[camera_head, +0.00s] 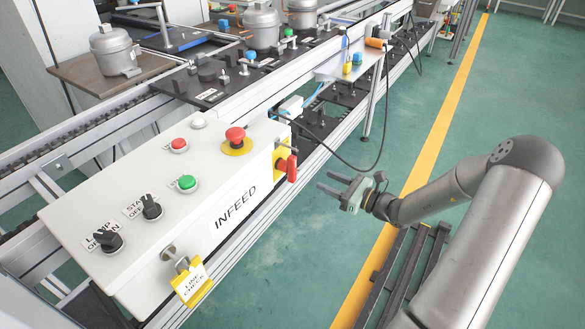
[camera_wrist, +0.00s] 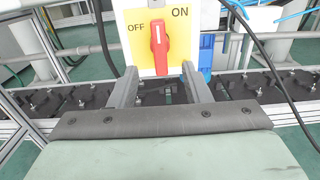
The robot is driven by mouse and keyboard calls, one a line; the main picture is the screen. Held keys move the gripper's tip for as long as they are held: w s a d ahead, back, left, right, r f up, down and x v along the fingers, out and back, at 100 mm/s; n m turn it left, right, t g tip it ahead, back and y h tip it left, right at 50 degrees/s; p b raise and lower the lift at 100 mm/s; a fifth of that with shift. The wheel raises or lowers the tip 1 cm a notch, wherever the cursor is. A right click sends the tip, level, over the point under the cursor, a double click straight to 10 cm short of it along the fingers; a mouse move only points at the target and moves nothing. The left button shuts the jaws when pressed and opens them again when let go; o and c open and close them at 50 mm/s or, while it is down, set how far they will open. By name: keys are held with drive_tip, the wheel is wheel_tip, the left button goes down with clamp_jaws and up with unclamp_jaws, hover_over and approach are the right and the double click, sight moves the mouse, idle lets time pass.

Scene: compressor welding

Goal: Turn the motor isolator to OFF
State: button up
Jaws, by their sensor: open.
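The motor isolator is a red handle on a yellow plate at the right end of the INFEED box. Its red handle (camera_head: 291,168) shows side-on in the head view. In the wrist view the red handle (camera_wrist: 159,47) stands upright on the yellow plate (camera_wrist: 182,52), with OFF printed at left and ON at upper right. The handle's white mark is at its top, nearer ON. My gripper (camera_head: 333,185) is open and empty, to the right of the isolator and apart from it. In the wrist view its two fingers (camera_wrist: 160,80) point toward the plate, below and either side of the handle.
The INFEED control box (camera_head: 215,225) carries a red emergency stop (camera_head: 235,136), buttons, black selector switches and a yellow tag (camera_head: 193,283). The conveyor (camera_head: 110,120) with compressors runs behind. A black cable (camera_head: 345,160) hangs behind my gripper.

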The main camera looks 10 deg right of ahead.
sight(295, 167)
drive_tip(key=x, duration=1.3)
drive_tip(key=shift+a+b, duration=0.1)
drive_tip(key=shift+b, duration=0.3)
drive_tip(key=c, duration=0.7)
